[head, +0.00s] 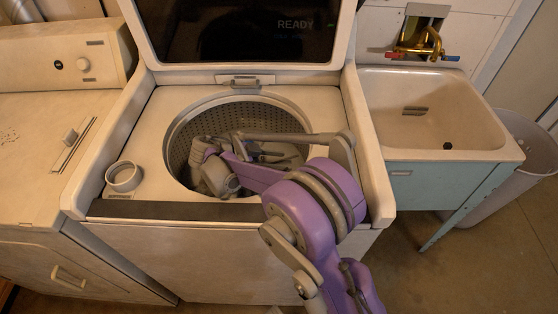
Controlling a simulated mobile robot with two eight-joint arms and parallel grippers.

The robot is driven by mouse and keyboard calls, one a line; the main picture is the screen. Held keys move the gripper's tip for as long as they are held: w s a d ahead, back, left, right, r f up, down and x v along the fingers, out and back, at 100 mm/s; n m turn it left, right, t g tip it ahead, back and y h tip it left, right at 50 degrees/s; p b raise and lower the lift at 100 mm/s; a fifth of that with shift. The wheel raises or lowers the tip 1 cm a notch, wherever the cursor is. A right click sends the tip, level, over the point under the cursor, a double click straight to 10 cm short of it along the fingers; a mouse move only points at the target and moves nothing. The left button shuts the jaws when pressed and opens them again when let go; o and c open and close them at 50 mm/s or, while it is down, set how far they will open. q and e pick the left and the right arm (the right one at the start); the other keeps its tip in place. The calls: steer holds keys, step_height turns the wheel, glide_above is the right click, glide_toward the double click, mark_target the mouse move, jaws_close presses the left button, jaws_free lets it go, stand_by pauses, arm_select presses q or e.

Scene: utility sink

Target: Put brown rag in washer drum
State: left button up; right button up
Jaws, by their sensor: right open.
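The washer drum (181,140) is a perforated metal tub under the raised lid of the middle machine. My right arm comes in from the lower right and bends over the front edge into the drum opening. My right gripper (264,153) is down inside the drum and open, with its fingers partly hidden by my own arm links. I cannot make out the brown rag in this view. The drum's floor is mostly covered by my arm and in shadow. My left gripper is not in view.
The raised lid (246,80) stands behind the drum. A small round cup-like fitting (123,177) sits on the washer's top at front left. Another appliance (40,150) stands at left. A utility sink (440,110) with a brass faucet (428,45) and a bin (520,150) are at right.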

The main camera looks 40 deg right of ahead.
steer(key=p+v, duration=0.1)
steer(key=v, duration=1.1)
steer(key=shift+r, duration=0.3)
stand_by(0.4)
